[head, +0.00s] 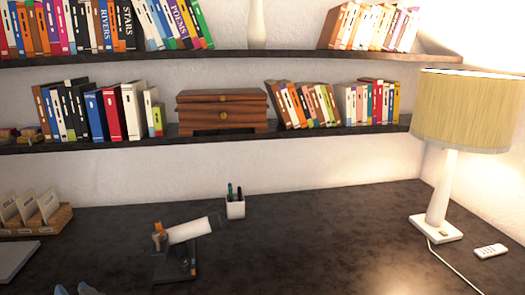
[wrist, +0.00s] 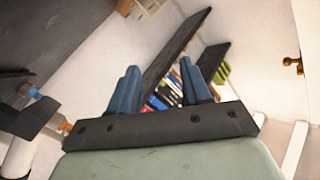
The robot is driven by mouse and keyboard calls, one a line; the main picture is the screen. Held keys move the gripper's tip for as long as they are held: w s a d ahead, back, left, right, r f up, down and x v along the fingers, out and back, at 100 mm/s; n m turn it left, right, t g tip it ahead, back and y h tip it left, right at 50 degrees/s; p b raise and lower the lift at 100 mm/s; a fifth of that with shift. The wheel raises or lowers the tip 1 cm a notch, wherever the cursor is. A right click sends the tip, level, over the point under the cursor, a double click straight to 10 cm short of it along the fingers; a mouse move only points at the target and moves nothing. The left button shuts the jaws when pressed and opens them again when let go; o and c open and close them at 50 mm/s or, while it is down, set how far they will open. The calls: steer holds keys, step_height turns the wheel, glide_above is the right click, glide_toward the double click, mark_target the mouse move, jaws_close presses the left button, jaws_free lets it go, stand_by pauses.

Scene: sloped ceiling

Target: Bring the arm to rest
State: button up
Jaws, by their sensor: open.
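My gripper (wrist: 161,84) shows in the wrist view with its two blue fingers apart and nothing between them. In the head view only the blue fingertips of my gripper (head: 76,290) show, at the bottom left edge. They are left of a white tube on a black and orange stand (head: 175,250) and appear apart from it. The rest of my arm is out of the head view. The wrist view is tilted, with the shelves and books beyond the fingers.
The dark desk (head: 320,235) is clear in the middle. On it stand a pen cup (head: 235,209), a lamp (head: 465,110), a remote (head: 490,251) and a wooden card holder (head: 40,221). Above are a lower shelf (head: 220,138) with books and a wooden box (head: 222,111), and an upper shelf (head: 270,54).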

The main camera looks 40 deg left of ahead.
steer(key=s+d+f+n+g+h, duration=0.2)
steer(key=d+f+h, duration=0.25)
steer(key=f, duration=0.45)
steer(key=s+d+f+n+g+h, duration=0.1)
steer(key=s+d+f+g+h, duration=0.25)
steer(key=d+f, duration=0.4)
steer(key=w+d+f+m+t+h, duration=0.1)
steer(key=w+d+f+h, duration=0.2)
steer(key=w+d+f, duration=0.7)
steer(key=w+d+f+m+t+h, duration=0.1)
steer(key=w+d+f+h, duration=0.45)
steer(key=d, duration=0.65)
steer(key=w+d+f+m+t+h, duration=0.2)
steer(key=w+d+f, duration=0.6)
steer(key=d+f, duration=0.3)
steer(key=w+d+f+m+g+h, duration=0.1)
steer(key=w+d+f+m, duration=0.15)
steer(key=d, duration=0.75)
steer(key=w+d+f+m+g+h, duration=0.1)
steer(key=d+f, duration=0.3)
steer(key=d, duration=0.5)
steer(key=s+d+f+m+g+y, duration=0.1)
steer(key=s+d+f+m+g, duration=0.1)
steer(key=d, duration=0.8)
steer(key=s+d+f+m+g+y, duration=0.1)
steer(key=s+d+m, duration=0.4)
steer(key=d, duration=0.5)
steer(key=shift+d+f+g+y, duration=0.35)
steer(key=shift+d+f+y, duration=0.1)
steer(key=shift+f, duration=0.95)
